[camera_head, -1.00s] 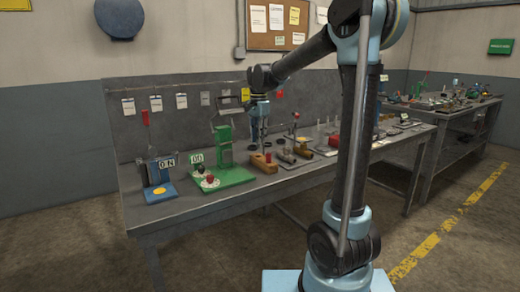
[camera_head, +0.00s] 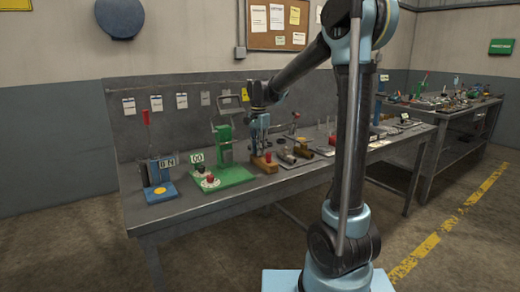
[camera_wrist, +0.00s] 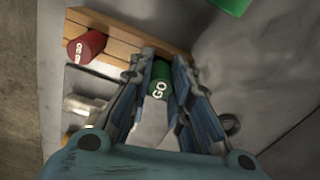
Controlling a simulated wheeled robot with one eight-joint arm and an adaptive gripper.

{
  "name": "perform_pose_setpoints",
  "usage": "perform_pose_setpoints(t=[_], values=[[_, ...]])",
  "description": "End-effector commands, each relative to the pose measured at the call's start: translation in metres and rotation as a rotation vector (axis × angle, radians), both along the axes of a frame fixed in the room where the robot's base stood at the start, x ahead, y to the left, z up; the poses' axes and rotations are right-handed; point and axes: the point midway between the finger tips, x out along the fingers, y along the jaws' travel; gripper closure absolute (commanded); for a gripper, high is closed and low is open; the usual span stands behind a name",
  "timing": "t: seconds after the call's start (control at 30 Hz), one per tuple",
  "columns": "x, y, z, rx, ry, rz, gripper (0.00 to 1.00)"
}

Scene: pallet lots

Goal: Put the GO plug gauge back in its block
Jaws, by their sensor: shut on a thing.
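My gripper (camera_wrist: 163,64) is shut on the GO plug gauge (camera_wrist: 159,80), whose green end marked GO shows between the fingers in the wrist view. The wooden block (camera_wrist: 118,37) lies beyond and below the fingertips. The red NO GO gauge (camera_wrist: 86,46) stands at the block's left end. In the head view the block (camera_head: 263,164) is on the near bench, and my gripper (camera_head: 260,140) is right above it. The lower end of the GO gauge is hidden, so I cannot tell whether it is in a hole.
A green fixture (camera_head: 226,160) stands left of the block, with a blue fixture (camera_head: 158,178) farther left. Brown cylindrical parts (camera_head: 286,156) lie close to its right. The bench's front edge is close to the block.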

Motion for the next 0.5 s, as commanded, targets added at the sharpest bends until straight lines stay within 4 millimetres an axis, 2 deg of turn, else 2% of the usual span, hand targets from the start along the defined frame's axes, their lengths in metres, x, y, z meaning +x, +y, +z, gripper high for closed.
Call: perform_pose_setpoints(t=[0.23, 0.27, 0.33, 0.5], values=[[0.0002, -0.0003, -0.0059, 0.000, 0.000, 0.000, 1.00], [0.0002, -0.0003, -0.0062, 0.000, 0.000, 0.000, 0.80], [0.0002, -0.0003, -0.0059, 0.000, 0.000, -0.001, 0.64], [0.0002, -0.0004, -0.0059, 0.000, 0.000, -0.001, 0.62]])
